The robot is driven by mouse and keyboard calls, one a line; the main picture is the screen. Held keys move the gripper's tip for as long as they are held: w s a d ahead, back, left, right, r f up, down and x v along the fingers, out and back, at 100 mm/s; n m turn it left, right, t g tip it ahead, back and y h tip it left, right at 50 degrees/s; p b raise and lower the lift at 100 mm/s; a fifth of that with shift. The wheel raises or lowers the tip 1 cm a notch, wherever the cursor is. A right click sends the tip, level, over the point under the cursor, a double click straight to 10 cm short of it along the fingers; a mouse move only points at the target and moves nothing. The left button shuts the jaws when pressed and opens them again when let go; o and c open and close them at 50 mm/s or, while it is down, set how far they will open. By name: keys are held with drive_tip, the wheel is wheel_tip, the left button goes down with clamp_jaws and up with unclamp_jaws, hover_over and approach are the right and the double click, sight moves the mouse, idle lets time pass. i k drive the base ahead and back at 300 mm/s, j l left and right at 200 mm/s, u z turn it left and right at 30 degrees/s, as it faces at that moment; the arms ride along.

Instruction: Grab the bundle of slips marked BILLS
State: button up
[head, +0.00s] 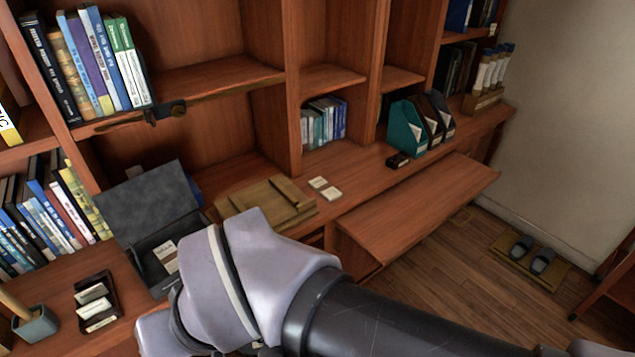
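No marking BILLS can be read, so I cannot tell which bundle bears it. Pale slip-like bundles lie in a small dark tray (117,305) at lower left, one far (92,292) and one near (100,318). Another pale labelled piece (166,256) lies inside an open grey box (145,268) with its lid raised. Two small cream blocks (318,183) (331,194) lie apart on the desk right of a wooden board. My arm crosses the lower middle and hides part of the desk. My gripper does not show.
A pen cup (35,323) stands left of the dark tray. A wooden board (265,203) lies behind my arm. Book rows fill the left shelves. Teal and dark file holders (406,128) stand at right. A lower wooden surface (420,205) is bare. Slippers (530,250) lie on the floor.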

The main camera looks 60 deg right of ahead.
sight(167, 253)
drive_tip(key=i+z, duration=0.3)
drive_tip(key=i, duration=0.2)
drive_tip(key=i+j+z, duration=0.3)
drive_tip(key=i, duration=0.2)
